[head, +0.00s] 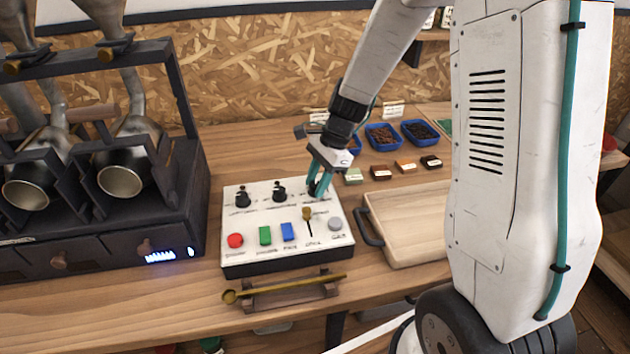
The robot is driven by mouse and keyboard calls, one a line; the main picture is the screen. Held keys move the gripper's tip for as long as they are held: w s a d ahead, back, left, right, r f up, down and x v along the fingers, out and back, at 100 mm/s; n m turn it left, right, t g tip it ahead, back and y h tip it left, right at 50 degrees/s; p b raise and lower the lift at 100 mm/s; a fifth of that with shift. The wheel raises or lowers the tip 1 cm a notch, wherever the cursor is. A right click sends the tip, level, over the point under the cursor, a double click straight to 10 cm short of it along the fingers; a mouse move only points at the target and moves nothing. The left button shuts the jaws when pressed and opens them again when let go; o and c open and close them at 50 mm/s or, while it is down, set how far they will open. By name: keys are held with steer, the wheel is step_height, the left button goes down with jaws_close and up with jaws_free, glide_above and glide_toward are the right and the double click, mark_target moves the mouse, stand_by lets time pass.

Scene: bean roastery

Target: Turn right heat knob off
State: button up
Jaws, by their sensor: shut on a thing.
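The white control panel (232,218) stands on the wooden bench, with a row of black knobs along its back. The left knob (242,197) and middle knob (279,191) are uncovered. My gripper (318,187) points down at the back right of the panel, its teal fingers shut on the rightmost knob (315,187). The fingers hide most of that knob, so its pointer direction cannot be seen. The panel's labels are too small to read.
A red button (235,240), coloured switches, a small brass-coloured lever (307,213) and a grey button (335,224) sit near the fingers. The dark roaster (185,205) stands left, a wooden tray (410,259) right. A brass scoop (285,289) lies in front.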

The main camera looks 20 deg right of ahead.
steer(key=shift+w+r+n, duration=0.1)
steer(key=shift+w+n, duration=0.1)
steer(key=shift+n, duration=0.1)
steer(key=n+g, duration=0.1)
steer(key=n, duration=0.3)
steer(key=shift+w+n+g+h, duration=0.15)
steer(key=shift+n+g+h, duration=0.15)
steer(key=shift+g+h, duration=0.1)
steer(key=n+g+h, duration=0.1)
steer(key=n, duration=0.5)
steer(key=shift+a+g+h, duration=0.15)
steer(key=shift+g+h, duration=0.25)
steer(key=n+h, duration=0.1)
steer(key=n, duration=0.2)
steer(key=n+h, duration=0.1)
steer(key=n, duration=0.2)
steer(key=shift+w+a+n, duration=0.1)
steer(key=shift+a+n, duration=0.1)
steer(key=shift+n, duration=0.2)
steer(key=n+h, duration=0.2)
steer(key=n, duration=0.3)
steer(key=shift+a, duration=0.1)
steer(key=shift+n+h, duration=0.3)
steer(key=shift+n, duration=0.1)
steer(key=o, duration=1)
steer(key=shift+c, duration=0.2)
